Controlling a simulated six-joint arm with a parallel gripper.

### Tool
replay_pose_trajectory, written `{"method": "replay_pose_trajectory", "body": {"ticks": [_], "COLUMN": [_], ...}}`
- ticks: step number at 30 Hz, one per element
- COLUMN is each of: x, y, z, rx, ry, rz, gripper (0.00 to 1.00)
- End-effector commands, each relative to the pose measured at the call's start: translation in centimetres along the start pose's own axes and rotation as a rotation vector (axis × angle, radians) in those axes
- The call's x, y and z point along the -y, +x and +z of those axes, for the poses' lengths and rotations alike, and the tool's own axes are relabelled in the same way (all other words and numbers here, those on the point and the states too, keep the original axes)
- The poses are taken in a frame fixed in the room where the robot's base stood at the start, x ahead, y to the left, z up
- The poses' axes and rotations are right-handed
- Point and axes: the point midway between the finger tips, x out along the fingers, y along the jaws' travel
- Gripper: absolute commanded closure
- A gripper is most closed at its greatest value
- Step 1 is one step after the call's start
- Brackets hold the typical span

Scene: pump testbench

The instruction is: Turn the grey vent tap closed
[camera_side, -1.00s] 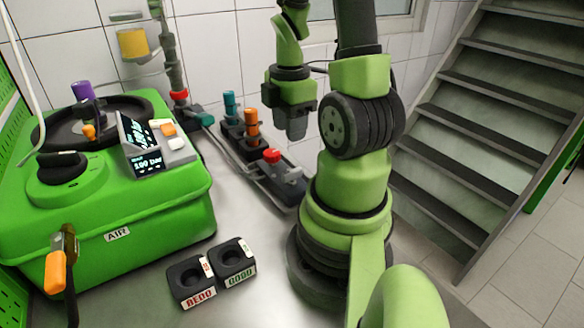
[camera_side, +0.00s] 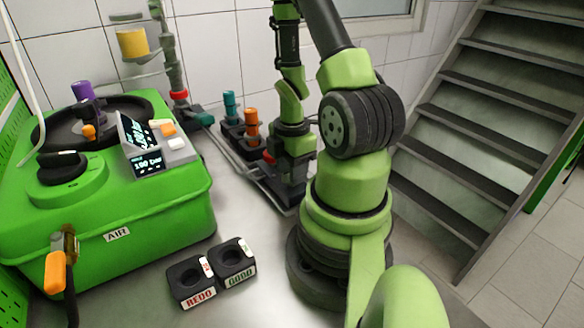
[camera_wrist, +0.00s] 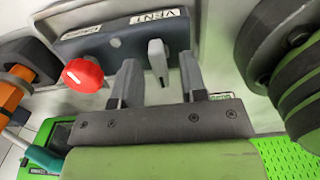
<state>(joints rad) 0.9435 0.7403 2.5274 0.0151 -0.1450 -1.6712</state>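The grey vent tap (camera_wrist: 158,55) is a small light-grey lever on a dark block (camera_wrist: 110,44) labelled VENT in the wrist view. My gripper (camera_wrist: 159,72) is open, with one dark finger on each side of the tap's lower end. Gaps show between the lever and both fingers, and nothing is held. I cannot tell how deep the fingers reach around the lever. In the side view my gripper (camera_side: 291,188) is down at the right end of the valve row, and it hides the tap there.
A red knob (camera_wrist: 82,74) sits just left of my fingers on the same block. Orange (camera_side: 251,124) and teal (camera_side: 230,104) valves stand behind it. A green pump unit (camera_side: 110,225) fills the left, and two small dark holders (camera_side: 190,283) lie in front. The bench between is clear.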

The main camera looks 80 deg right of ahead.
Motion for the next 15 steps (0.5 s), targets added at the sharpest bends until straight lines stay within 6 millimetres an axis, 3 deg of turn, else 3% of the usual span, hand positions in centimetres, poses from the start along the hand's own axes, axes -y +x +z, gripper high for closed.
{"method": "replay_pose_trajectory", "body": {"ticks": [9, 14, 15], "x": [-0.01, -0.01, 0.00], "y": [0.17, 0.16, 0.16], "z": [0.01, 0.01, 0.01], "rx": [0.000, 0.000, 0.000], "ry": [0.000, 0.000, 0.000], "rz": [0.001, 0.000, 0.000], "gripper": [0.61, 0.97, 1.00]}}
